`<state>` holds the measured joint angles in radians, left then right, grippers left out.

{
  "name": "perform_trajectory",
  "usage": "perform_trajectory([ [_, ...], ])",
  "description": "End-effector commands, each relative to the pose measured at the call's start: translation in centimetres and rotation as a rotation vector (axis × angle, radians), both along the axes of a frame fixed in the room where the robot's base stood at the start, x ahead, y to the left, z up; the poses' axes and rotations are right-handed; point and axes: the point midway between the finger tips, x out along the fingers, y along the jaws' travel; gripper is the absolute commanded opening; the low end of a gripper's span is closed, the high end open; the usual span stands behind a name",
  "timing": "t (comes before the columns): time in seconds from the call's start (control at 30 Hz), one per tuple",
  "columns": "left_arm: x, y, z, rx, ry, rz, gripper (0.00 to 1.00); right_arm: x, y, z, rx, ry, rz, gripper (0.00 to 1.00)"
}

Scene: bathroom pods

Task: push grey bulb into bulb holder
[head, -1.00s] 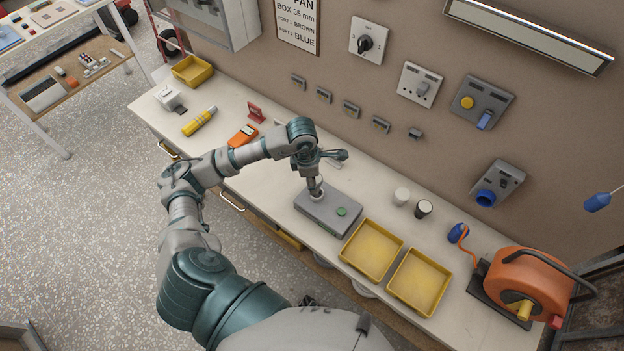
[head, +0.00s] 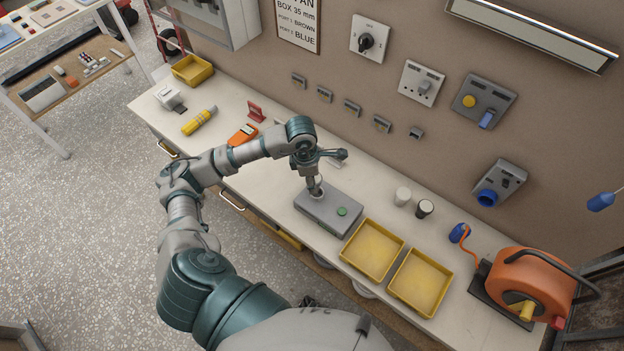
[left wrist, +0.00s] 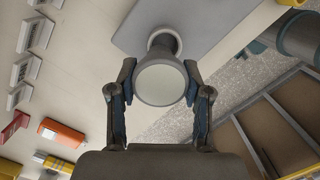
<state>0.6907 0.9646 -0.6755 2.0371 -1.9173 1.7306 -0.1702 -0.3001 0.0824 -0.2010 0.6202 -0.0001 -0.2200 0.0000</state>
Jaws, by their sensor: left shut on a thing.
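The grey bulb (left wrist: 162,82) is between the fingers of my left gripper (left wrist: 160,85), which is shut on it. In the left wrist view its pale round end faces the camera, and its other end points at a light ring, the bulb holder (left wrist: 164,38). In the head view my left gripper (head: 314,186) points down over the left part of that box. The gripper hides most of the bulb there, and I cannot tell how deep the bulb sits. My right gripper is not in view.
Two yellow trays (head: 403,251) lie right of the box. An orange cable reel (head: 530,285) is at the bench's right end. Bench space left of the box holds an orange meter (head: 242,134).

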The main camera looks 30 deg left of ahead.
Motion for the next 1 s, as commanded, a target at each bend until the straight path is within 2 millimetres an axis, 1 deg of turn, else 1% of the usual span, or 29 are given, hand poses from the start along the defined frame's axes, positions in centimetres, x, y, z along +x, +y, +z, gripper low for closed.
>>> perform_trajectory([
  [0.17,0.0,0.1,-0.1,-0.001,0.001,0.002,0.09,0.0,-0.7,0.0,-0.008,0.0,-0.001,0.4],
  [0.33,0.0,0.1,-0.1,-0.001,0.001,0.002,0.09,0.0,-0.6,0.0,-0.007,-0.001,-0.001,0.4],
  [0.47,0.0,0.0,-0.1,0.0,0.001,0.001,0.09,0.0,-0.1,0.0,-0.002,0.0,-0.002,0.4],
  [0.6,0.0,-0.6,0.0,0.003,0.001,-0.001,0.09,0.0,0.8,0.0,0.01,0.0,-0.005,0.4],
  [0.7,0.0,-0.9,0.0,0.005,0.001,0.0,0.09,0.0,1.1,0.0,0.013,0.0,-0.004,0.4],
  [1.0,0.0,-1.6,-0.1,0.01,0.0,-0.002,0.09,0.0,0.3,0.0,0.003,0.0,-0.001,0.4],
])
